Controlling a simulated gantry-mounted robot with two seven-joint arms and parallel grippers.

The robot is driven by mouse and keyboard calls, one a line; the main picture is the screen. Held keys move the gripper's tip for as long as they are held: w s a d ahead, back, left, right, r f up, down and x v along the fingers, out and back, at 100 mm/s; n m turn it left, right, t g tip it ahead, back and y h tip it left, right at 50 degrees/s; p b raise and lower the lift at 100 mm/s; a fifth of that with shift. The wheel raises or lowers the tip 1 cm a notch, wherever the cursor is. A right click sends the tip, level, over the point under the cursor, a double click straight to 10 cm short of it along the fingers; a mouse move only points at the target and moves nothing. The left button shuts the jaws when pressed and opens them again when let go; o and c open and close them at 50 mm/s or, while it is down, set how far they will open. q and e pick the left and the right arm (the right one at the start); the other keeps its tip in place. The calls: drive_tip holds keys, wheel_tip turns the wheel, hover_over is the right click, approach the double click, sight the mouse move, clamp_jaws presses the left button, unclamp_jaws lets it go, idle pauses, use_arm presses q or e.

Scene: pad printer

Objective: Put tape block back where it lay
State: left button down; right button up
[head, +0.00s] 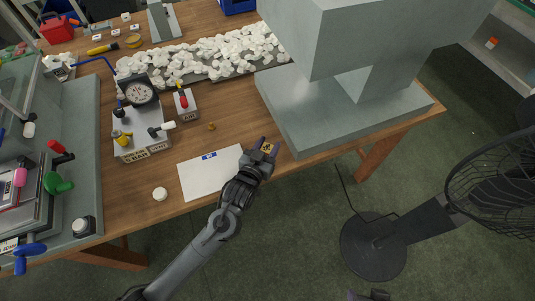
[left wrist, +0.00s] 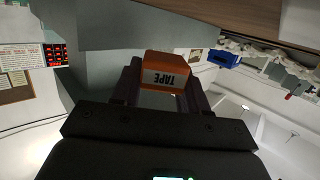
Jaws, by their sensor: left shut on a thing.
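The tape block (left wrist: 167,72) is a small orange block with a pale label reading TAPE, upside down in the left wrist view. My left gripper (head: 266,149) is shut on it, with one dark finger on each side. In the head view the tape block (head: 268,147) shows as a small yellow-orange patch between the fingertips. It is over the table's front edge, just right of a white sheet (head: 210,173). Whether it touches the table cannot be told. Dark parts at the bottom edge of the head view look like my right gripper (head: 369,295), mostly cut off.
A large grey machine (head: 300,130) stands right of the left gripper. A gauge box (head: 140,135) stands left, white pieces (head: 205,55) lie behind, and a black fan (head: 375,245) stands on the floor.

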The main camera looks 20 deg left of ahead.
sight(267, 154)
use_arm(q)
drive_tip(key=shift+f+b, duration=0.8)
drive_tip(key=shift+f, duration=1.25)
drive_tip(key=shift+f, duration=0.1)
drive_tip(key=c, duration=0.6)
unclamp_jaws()
drive_tip(key=shift+s+r, duration=0.25)
drive_tip(key=shift+s, duration=0.05)
drive_tip(key=s+p, duration=0.1)
drive_tip(key=s, duration=0.2)
drive_tip(key=s+r+p, duration=0.1)
drive_tip(key=s, duration=0.3)
drive_tip(key=s+r+p, duration=0.1)
drive_tip(key=s, duration=0.3)
drive_tip(key=shift+s+a, duration=0.1)
drive_tip(key=shift+a, duration=0.15)
drive_tip(key=shift+s, duration=0.1)
